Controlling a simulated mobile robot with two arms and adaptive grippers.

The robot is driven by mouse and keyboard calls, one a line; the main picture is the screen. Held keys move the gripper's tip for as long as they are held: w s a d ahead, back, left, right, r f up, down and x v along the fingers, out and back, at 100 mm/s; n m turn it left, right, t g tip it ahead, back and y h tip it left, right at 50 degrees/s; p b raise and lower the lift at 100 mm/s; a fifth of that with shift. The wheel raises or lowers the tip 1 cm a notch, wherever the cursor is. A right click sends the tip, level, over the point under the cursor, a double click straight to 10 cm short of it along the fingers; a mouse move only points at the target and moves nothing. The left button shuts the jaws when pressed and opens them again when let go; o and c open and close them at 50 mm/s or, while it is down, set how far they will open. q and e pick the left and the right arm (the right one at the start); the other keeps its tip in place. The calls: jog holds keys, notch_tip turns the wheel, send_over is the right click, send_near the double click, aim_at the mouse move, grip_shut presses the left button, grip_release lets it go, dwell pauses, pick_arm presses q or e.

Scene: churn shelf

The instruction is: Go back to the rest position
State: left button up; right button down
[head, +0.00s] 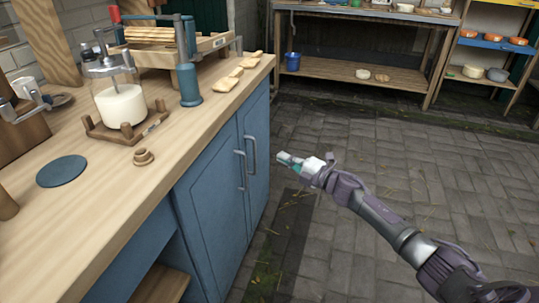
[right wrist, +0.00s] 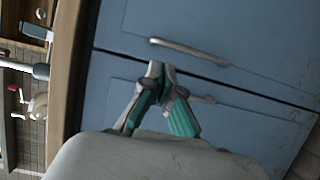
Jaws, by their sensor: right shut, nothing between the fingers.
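My right gripper (head: 289,160) is held in the air to the right of the blue cabinet, above the paved floor. It is shut and empty. In the right wrist view its fingertips (right wrist: 160,70) meet in front of the blue cabinet doors (right wrist: 240,65). A gap to the doors cannot be measured there, but in the head view the gripper stands apart from them. My left gripper is not in view.
A door handle (head: 251,150) sticks out. Shelves (head: 345,75) stand behind. The paved floor (head: 430,180) is clear.

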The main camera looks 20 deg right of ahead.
jog(key=shift+s+d, duration=1.5)
jog(key=shift+d, duration=0.05)
